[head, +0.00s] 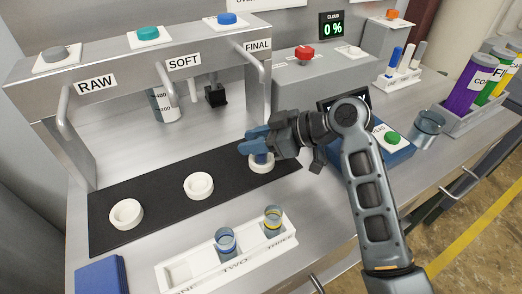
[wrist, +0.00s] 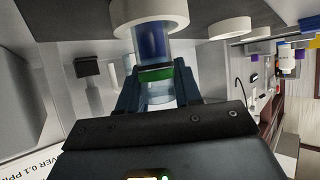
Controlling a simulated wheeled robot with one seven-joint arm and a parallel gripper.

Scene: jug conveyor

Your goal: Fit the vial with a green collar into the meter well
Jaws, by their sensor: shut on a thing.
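The vial with the green collar (wrist: 155,74) is between my gripper's fingers (wrist: 156,90) in the wrist view. It has clear walls and blue content, and the collar sits just at the fingertips. The end away from my palm meets a white ring (wrist: 182,12); I cannot tell whether it sits in the ring or just over it. In the head view my gripper (head: 254,143) is shut on the vial above the rightmost ring (head: 262,167) on the black belt, and the fingers hide most of the vial. I cannot make out the meter well; the arm covers part of that area.
Tap frame (head: 130,68) stands behind the belt. A blue device with a green button (head: 392,139) and a glass beaker (head: 427,128) stand right.

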